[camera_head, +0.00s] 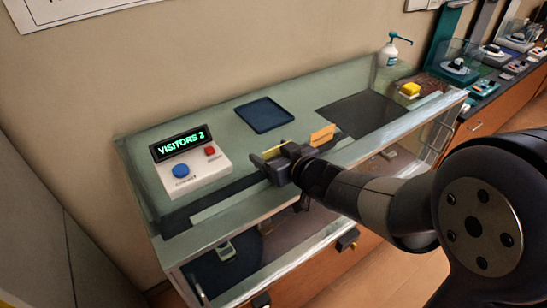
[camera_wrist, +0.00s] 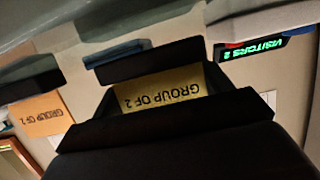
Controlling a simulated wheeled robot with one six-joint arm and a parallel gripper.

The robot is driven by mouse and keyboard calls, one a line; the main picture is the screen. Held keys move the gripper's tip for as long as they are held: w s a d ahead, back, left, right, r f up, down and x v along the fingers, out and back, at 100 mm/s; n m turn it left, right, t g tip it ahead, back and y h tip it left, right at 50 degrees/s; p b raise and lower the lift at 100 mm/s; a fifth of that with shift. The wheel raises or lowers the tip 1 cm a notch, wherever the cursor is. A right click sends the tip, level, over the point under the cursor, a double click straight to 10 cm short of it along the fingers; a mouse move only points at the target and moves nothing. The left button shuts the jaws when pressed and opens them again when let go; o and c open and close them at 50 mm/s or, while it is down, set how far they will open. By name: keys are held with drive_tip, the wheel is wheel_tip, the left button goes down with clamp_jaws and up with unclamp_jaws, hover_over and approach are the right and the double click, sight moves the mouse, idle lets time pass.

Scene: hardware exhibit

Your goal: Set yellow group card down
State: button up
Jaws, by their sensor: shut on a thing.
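A yellow card (camera_wrist: 160,92) reading "GROUP OF 2" sits between the two dark jaws of my gripper (camera_wrist: 165,95) in the wrist view, its print upside down. In the head view, the yellow card (camera_head: 272,152) shows as a thin strip at the jaws. My gripper (camera_head: 274,167) is shut on it over the front part of the counter, between the visitor counter box and an orange card (camera_head: 322,135). The orange card stands to the right and also reads "GROUP OF 2" in the wrist view (camera_wrist: 42,114). My gripper hides the counter surface beneath it.
The counter box (camera_head: 195,172) at left has blue and red buttons and a display (camera_head: 181,143) reading "VISITORS 2". A dark blue tray (camera_head: 264,115) lies empty behind my gripper. A dark mat (camera_head: 350,118), yellow object (camera_head: 410,90) and pump bottle (camera_head: 388,56) are to the right.

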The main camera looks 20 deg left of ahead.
drive_tip(key=shift+f, duration=0.3)
drive_tip(key=shift+f, duration=0.25)
drive_tip(key=o, duration=1)
drive_tip(key=shift+r, duration=0.1)
drive_tip(key=shift+b, duration=0.3)
